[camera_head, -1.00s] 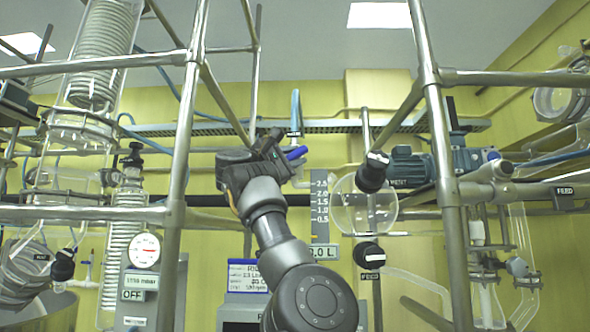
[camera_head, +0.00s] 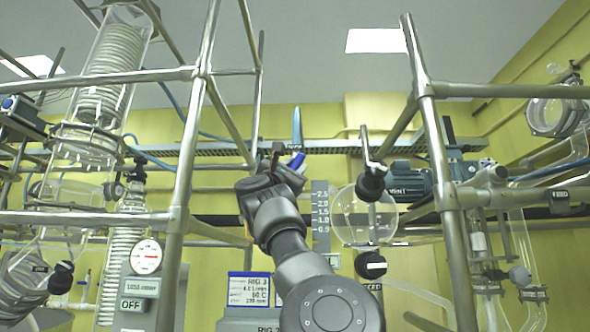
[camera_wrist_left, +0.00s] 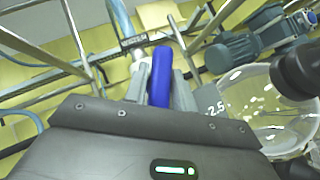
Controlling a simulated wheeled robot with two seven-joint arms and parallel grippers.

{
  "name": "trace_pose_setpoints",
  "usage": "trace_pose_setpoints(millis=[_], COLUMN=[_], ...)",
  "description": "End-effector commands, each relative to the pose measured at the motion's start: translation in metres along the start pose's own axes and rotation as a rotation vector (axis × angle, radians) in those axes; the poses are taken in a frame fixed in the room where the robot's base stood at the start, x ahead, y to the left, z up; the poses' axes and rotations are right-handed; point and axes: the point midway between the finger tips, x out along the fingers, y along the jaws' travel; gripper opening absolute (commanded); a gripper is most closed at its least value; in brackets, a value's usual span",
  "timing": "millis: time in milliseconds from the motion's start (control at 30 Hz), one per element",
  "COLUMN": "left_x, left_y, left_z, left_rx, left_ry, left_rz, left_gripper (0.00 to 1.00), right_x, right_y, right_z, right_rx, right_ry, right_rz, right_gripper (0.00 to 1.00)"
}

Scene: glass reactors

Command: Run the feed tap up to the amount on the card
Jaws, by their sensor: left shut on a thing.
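My left gripper (camera_head: 287,168) is shut on a blue tap handle (camera_head: 298,160) below an upright blue tube. The wrist view shows the blue handle (camera_wrist_left: 161,78) between the two grey fingers. A grey scale plate (camera_head: 320,212) marked 0.5 to 2.5 hangs beside a round clear glass vessel (camera_head: 362,214); I cannot make out a liquid level. The readout under the scale is mostly hidden by my arm. My right gripper is out of view.
Steel frame posts stand left (camera_head: 184,170) and right (camera_head: 443,170) of my arm. Black knobs (camera_head: 371,184) sit near the vessel. A blue-grey motor (camera_head: 410,180) is behind the right post. A pressure dial (camera_head: 146,257) and coiled glassware stand at left.

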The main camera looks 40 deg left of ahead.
Motion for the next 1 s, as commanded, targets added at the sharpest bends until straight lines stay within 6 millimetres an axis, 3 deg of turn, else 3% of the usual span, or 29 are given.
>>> trace_pose_setpoints(millis=[233,267,400,733,1000], left_x=[0.0,0.0,0.0,-0.007,-0.057], left_y=[-0.003,-0.003,-0.002,-0.001,-0.004], left_z=[-0.003,-0.003,-0.002,-0.003,-0.006], left_rx=[-0.005,-0.005,-0.003,0.001,0.0], left_ry=[0.004,0.004,0.003,0.001,0.002], left_rz=[-0.005,-0.005,-0.003,0.0,0.002], left_gripper=[0.03,0.27,0.42,0.42,0.42], right_x=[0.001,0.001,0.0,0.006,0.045], right_y=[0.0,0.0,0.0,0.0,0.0], right_z=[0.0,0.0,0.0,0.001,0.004], right_rx=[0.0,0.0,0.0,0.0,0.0], right_ry=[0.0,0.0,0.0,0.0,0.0], right_rz=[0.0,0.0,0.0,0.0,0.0], right_gripper=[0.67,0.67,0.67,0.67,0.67])
